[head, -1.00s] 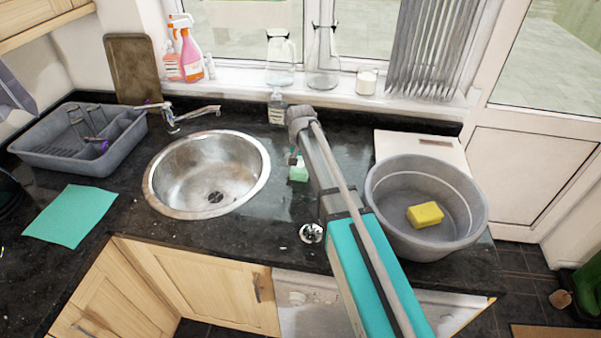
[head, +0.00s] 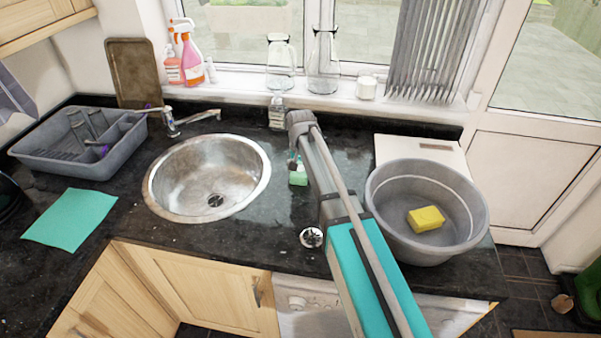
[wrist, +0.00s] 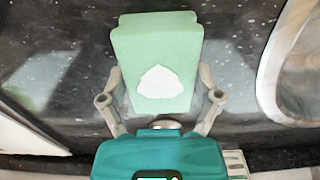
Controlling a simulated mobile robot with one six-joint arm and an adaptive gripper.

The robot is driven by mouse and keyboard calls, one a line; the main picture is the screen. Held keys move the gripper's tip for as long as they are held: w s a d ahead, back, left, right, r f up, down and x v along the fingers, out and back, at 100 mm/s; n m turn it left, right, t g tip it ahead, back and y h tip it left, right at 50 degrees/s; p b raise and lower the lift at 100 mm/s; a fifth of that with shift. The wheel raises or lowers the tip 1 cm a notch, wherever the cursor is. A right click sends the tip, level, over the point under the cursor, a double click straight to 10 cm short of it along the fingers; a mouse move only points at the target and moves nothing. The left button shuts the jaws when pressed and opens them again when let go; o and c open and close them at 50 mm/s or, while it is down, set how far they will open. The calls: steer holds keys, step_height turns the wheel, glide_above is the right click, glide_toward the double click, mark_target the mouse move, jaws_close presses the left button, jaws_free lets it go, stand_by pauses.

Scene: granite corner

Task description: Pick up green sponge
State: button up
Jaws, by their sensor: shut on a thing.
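The green sponge (wrist: 152,45) fills the upper middle of the wrist view. It is pale green with a white patch on its near face. My gripper (wrist: 160,100) has one finger on each side of the sponge and is shut on it. In the head view, the sponge (head: 298,177) shows as a small green block on or just above the dark counter, right of the sink. My arm and gripper (head: 293,158) partly hide it there. I cannot tell whether the sponge touches the counter.
A round steel sink (head: 208,180) lies left of the sponge. A grey basin (head: 385,215) with a yellow sponge (head: 426,218) stands to the right. A green cloth (head: 70,218) and a grey dish rack (head: 60,160) are at the left. A soap bottle (head: 277,112) stands behind.

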steer(key=shift+c, duration=0.4)
steer(key=shift+r, duration=0.1)
step_height(320, 180, up, 3)
steer(key=p, duration=0.3)
steer(key=s+a+r+p, duration=0.2)
steer(key=s+r+p, duration=0.7)
steer(key=s, duration=0.4)
steer(key=shift+s+a+r+p, duration=0.3)
steer(key=shift+s+r+p, duration=0.1)
steer(key=shift+p, duration=0.1)
